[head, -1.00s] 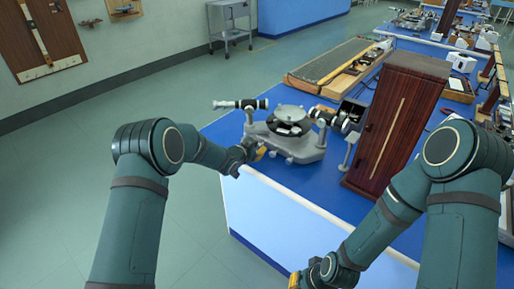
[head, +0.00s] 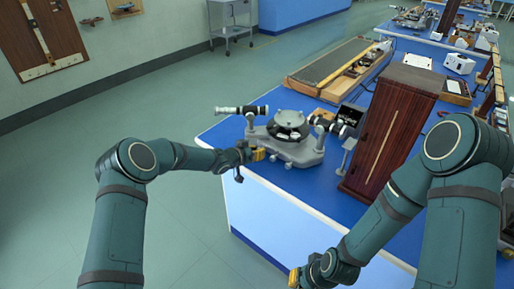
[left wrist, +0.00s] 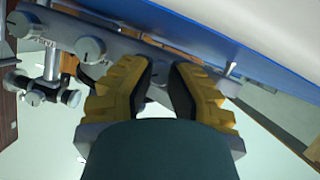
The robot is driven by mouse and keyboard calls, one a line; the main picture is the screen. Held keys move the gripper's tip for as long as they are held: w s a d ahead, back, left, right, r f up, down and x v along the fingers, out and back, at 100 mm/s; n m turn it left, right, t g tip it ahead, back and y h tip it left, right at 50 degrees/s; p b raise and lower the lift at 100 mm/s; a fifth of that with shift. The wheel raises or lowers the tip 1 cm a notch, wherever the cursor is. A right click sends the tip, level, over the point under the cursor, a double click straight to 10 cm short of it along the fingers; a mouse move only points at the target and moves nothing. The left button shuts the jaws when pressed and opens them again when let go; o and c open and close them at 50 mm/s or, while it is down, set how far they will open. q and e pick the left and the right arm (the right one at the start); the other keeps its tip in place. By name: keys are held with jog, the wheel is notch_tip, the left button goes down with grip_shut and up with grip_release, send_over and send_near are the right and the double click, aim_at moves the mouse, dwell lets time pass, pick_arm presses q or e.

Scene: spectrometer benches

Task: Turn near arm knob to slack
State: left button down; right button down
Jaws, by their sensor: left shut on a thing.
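The grey spectrometer (head: 300,153) stands at the near left corner of the blue bench, with a dark round table on top and a tube on each side. My left gripper (head: 258,154) is at its near left base, by the bench edge. In the left wrist view the yellow fingers of my left gripper (left wrist: 163,76) are closed around a small part between their pads. That part is the near arm knob, by its place, but it is mostly hidden. Other round grey knobs (left wrist: 91,50) show to the left. My right gripper (head: 294,280) is low at the bottom edge, its fingers mostly cut off.
A tall dark wooden cabinet (head: 392,130) stands on the bench right of the spectrometer. A long grating-topped board (head: 330,62) and an open dark box (head: 351,114) lie behind. The floor left of the bench is clear. A metal trolley (head: 230,22) stands by the wall.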

pick_arm(q)
jog(key=shift+w+r+n+h+p, duration=0.15)
jog(key=shift+r+n+h+p, duration=0.15)
jog(key=shift+n+p, duration=0.2)
dwell(0.3)
jog(key=c, duration=0.9)
grip_release()
jog(key=shift+o, duration=0.5)
jog(key=shift+f, duration=0.2)
jog(key=shift+f, duration=0.1)
